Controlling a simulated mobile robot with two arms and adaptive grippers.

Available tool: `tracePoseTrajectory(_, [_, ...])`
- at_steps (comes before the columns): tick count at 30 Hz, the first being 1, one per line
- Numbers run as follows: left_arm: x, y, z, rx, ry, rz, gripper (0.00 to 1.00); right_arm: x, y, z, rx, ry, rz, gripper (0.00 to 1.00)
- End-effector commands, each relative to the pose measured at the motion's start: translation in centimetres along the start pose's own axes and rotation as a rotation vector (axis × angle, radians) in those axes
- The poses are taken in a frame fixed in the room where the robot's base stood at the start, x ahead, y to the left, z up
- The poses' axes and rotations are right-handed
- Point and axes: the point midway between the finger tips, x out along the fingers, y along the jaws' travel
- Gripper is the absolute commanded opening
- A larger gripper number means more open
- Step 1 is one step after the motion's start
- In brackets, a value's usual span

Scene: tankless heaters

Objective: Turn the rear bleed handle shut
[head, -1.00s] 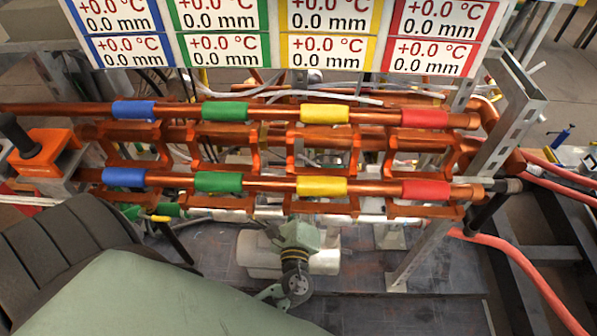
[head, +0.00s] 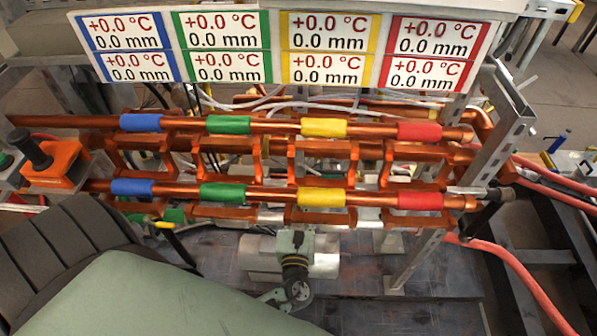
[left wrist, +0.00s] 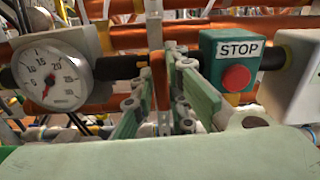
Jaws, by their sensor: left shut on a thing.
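In the left wrist view, my left gripper (left wrist: 160,84) has its green fingers shut on a narrow orange-brown upright part (left wrist: 158,78). This part may be the rear bleed handle, but the fingers hide most of it. A dark horizontal pipe (left wrist: 118,67) runs close by. In the head view, a black handle (head: 30,147) stands on an orange block (head: 55,165) at the left end of the copper pipes; I cannot tell which handle this is. My right gripper is not in view.
A round gauge (left wrist: 50,77) is left of the fingers and a green STOP box (left wrist: 228,72) with a red button is right. Copper pipes with coloured bands (head: 323,127) run below display panels (head: 228,47). A metal frame (head: 500,120) stands at the right.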

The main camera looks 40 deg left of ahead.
Motion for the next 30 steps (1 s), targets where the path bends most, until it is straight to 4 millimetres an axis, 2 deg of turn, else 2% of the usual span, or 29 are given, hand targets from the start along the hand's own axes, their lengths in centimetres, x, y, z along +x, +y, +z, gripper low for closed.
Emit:
tracePoseTrajectory(18, [-0.02, -0.34, 0.06, 0.044, -0.001, -0.008, 0.00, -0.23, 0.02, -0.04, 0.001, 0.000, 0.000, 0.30])
tracePoseTrajectory(19, [-0.03, -0.34, 0.06, 0.044, -0.001, -0.008, 0.14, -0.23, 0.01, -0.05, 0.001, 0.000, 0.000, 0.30])
tracePoseTrajectory(24, [-0.02, -0.26, 0.04, 0.044, -0.001, -0.006, 0.29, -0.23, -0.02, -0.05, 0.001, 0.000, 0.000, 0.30])
tracePoseTrajectory(30, [-0.02, -0.14, -0.01, 0.044, 0.000, -0.003, 0.30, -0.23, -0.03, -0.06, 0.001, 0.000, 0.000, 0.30])
